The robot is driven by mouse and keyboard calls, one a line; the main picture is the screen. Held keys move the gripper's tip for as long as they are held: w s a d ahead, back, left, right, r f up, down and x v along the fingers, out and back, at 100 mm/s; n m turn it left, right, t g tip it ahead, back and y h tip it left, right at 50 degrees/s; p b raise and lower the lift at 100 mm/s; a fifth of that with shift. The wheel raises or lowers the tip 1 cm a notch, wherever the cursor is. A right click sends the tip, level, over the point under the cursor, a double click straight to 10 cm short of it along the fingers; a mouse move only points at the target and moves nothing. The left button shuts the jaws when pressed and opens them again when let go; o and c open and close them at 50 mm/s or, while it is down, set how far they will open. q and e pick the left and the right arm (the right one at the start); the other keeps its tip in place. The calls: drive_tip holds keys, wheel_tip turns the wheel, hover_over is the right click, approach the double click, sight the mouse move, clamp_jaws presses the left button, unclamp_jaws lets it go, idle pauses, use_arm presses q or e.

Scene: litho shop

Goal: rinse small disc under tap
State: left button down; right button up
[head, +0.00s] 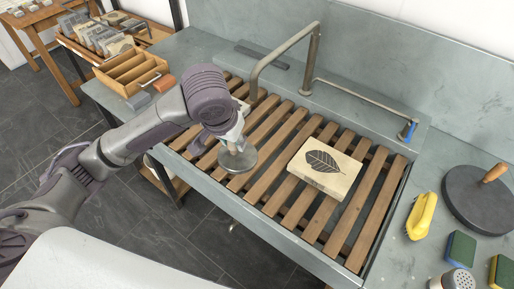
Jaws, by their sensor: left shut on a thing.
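The small disc (238,160) is grey and round, with a short upright handle. My left gripper (232,141) is shut on it and holds it low over the wooden slats at the sink's left part; whether it touches them I cannot tell. The tap (287,50) is a bent metal pipe at the back of the sink, its outlet (253,92) behind and slightly right of the gripper. A thin lever with a blue tip (407,131) reaches right from the tap. No water shows. My right gripper is out of view.
A pale stone with a leaf print (324,169) lies on the slatted sink rack (275,137). On the right counter are a large dark disc with a wooden handle (478,200), a yellow brush (422,215), sponges (460,248) and a shaker (457,281). A wooden box (131,72) stands back left.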

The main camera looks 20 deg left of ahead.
use_arm(q)
drive_tip(key=w+m+p, duration=0.1)
drive_tip(key=w+d+m+p, duration=0.1)
drive_tip(key=w+m+p, duration=0.1)
drive_tip(key=shift+d+f+m+g, duration=0.3)
drive_tip(key=shift+d, duration=0.05)
drive_tip(key=d+f+m+t+p, duration=0.4)
drive_tip(key=d+f+m+p, duration=0.5)
drive_tip(key=m, duration=0.8)
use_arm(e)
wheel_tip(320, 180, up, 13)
use_arm(q)
drive_tip(key=w+a+f+b, duration=0.1)
drive_tip(key=w+a+b, duration=0.2)
drive_tip(key=w, duration=0.3)
drive_tip(key=w+a+f+b, duration=0.1)
drive_tip(key=w+a+b, duration=0.3)
drive_tip(key=w, duration=0.3)
drive_tip(key=shift+w+f+h, duration=0.2)
drive_tip(key=shift+f+h, duration=0.1)
drive_tip(key=shift+f, duration=0.05)
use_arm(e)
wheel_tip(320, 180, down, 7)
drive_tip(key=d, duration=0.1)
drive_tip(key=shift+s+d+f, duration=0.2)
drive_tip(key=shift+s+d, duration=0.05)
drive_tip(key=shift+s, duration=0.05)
